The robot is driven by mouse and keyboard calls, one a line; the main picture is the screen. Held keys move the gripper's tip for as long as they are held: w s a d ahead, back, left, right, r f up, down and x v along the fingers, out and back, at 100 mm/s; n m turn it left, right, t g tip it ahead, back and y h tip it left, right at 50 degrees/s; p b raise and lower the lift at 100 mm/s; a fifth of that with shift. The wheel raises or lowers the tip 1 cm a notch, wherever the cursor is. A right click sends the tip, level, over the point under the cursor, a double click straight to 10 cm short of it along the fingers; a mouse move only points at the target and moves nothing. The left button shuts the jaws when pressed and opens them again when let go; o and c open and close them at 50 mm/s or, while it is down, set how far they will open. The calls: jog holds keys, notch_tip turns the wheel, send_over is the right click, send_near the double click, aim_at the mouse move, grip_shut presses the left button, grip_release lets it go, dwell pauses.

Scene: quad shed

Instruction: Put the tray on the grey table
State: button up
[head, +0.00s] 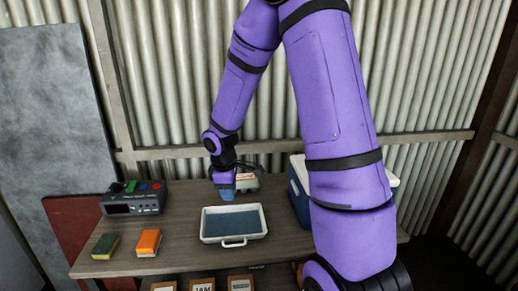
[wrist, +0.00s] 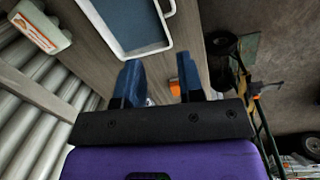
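A white tray (head: 206,236) with a blue-grey inside and a handle at its front lies flat on a grey-brown wooden table (head: 180,262). The tray also shows at the top of the wrist view (wrist: 172,8). My gripper (head: 225,190) hangs near the tray's back edge in the head view. In the wrist view its two blue fingers (wrist: 158,80) are apart with nothing held between them. A gap shows between the fingers and the tray. I cannot tell whether this table is the one named grey.
On the table are a dark device with coloured buttons (head: 133,203), an orange block (head: 149,241), a green sponge-like block (head: 105,246), a pale box (head: 246,182) behind my gripper, and a blue-and-white cooler (head: 299,196). Small boxes (head: 203,285) sit below the front edge. A corrugated wall (head: 180,80) stands behind.

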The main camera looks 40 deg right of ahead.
jog(key=s+a+r+m+t, duration=0.1)
jog(key=s+a+r+m, duration=0.2)
jog(key=r, duration=0.8)
jog(key=s+a+r+m+t, duration=0.2)
jog(key=s+r+m, duration=0.1)
jog(key=s+r, duration=0.4)
jog(key=s+a+r+m+t+y, duration=0.1)
jog(key=s+a+r+m, duration=0.2)
jog(key=s+r, duration=0.5)
jog(key=s, duration=0.5)
jog(key=shift+s+r+t, duration=0.15)
jog(key=shift+s+t, duration=0.1)
jog(key=shift+t, duration=0.15)
